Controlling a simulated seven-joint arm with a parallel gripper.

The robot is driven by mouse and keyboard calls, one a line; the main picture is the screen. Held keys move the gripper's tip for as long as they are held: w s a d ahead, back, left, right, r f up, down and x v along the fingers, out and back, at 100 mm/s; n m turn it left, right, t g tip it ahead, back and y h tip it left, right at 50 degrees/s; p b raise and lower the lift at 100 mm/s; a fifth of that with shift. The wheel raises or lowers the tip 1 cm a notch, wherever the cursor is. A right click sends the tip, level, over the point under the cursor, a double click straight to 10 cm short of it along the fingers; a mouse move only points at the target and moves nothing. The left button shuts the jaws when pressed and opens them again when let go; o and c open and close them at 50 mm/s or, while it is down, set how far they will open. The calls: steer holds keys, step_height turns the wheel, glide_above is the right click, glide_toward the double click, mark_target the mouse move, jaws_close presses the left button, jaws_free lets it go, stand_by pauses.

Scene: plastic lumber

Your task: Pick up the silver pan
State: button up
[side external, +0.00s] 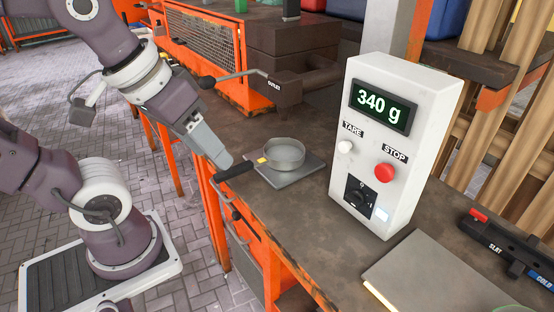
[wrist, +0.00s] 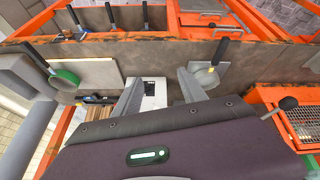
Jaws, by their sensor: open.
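The silver pan (side external: 284,154) is a shallow round pan with a black handle and a yellow patch where the handle joins. It sits upright on a flat grey plate (side external: 291,175) near the bench edge, its handle pointing left over the edge. My gripper (side external: 224,159) is close to the handle's end; whether they touch cannot be told. In the wrist view my gripper (wrist: 161,78) is open, its fingers apart with nothing between them. There the pan (wrist: 204,77) appears beside the right finger, which partly overlaps it, and its black handle points up.
A white control box (side external: 392,140) reading 340 g stands right of the pan. A dark lever arm (side external: 285,85) is behind it. A green pan (wrist: 65,79) with a black handle lies left in the wrist view. Orange framing (side external: 262,268) runs below the bench edge.

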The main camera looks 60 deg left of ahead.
steer(key=w+a+f+n+g, duration=0.25)
steer(key=w+a+n, duration=0.45)
steer(key=n, duration=0.5)
steer(key=n+g, duration=0.3)
steer(key=n, duration=1.8)
glide_above(228, 171)
steer(key=f, duration=1.6)
steer(key=shift+w+a, duration=0.3)
steer(key=shift+w, duration=0.05)
steer(key=f, duration=0.6)
steer(key=shift+s+d+f, duration=0.2)
steer(key=shift+s+f, duration=0.1)
steer(key=shift+s, duration=0.05)
steer(key=shift+f, duration=0.35)
steer(key=shift+w, duration=0.1)
jaws_close()
